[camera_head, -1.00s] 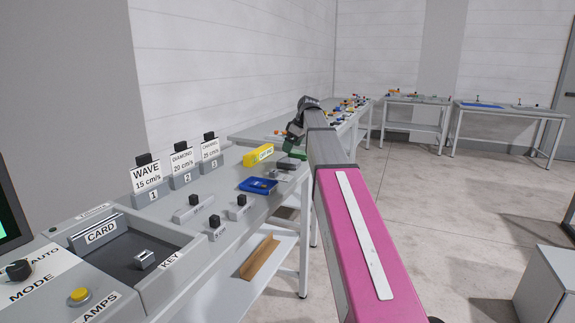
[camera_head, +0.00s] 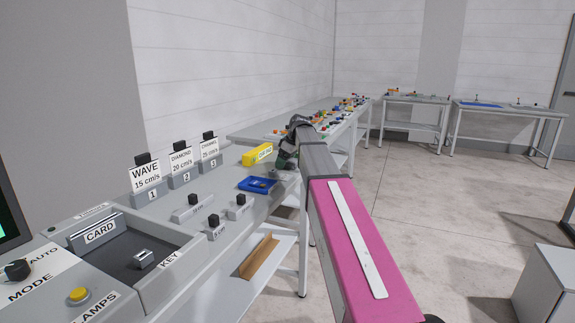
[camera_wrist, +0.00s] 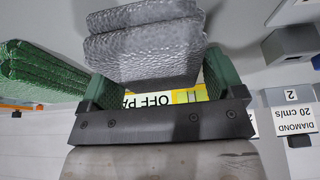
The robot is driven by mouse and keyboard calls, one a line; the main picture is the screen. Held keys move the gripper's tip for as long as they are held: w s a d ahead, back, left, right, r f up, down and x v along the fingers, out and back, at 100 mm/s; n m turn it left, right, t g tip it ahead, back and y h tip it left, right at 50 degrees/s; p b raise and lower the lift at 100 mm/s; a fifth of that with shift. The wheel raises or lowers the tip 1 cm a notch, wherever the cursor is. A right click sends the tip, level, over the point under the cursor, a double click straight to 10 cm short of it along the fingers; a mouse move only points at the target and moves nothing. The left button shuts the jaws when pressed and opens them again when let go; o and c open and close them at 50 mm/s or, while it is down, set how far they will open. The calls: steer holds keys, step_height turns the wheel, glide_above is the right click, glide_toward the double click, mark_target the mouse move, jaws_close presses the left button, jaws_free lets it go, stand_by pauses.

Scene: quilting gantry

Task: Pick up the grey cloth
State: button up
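The grey cloth (camera_wrist: 145,45) is a folded, textured stack in the upper middle of the wrist view. In the head view my arm end mostly hides its place on the bench. My gripper (camera_wrist: 162,75) has green-padded fingers spread wide apart, with the cloth's near edge in front of and partly between them. I cannot tell whether either finger touches the cloth. In the head view my gripper (camera_head: 285,161) is low over the bench, just beyond the blue tray.
A folded green cloth (camera_wrist: 38,75) lies left of my gripper in the wrist view. A yellow box (camera_head: 257,154) and a blue tray (camera_head: 257,184) are close by on the bench. Labelled card holders (camera_head: 148,178) stand nearer.

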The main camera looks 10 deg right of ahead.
steer(key=c, duration=0.6)
steer(key=shift+r, duration=0.8)
step_height(320, 180, up, 3)
steer(key=shift+f, duration=0.1)
steer(key=s+a+r, duration=0.2)
steer(key=a, duration=0.1)
steer(key=s+a+r, duration=0.2)
steer(key=a, duration=0.1)
steer(key=s+a+r, duration=0.2)
steer(key=a, duration=0.1)
steer(key=shift+s+a+r, duration=0.25)
steer(key=shift+a+r, duration=0.05)
steer(key=shift+a, duration=0.05)
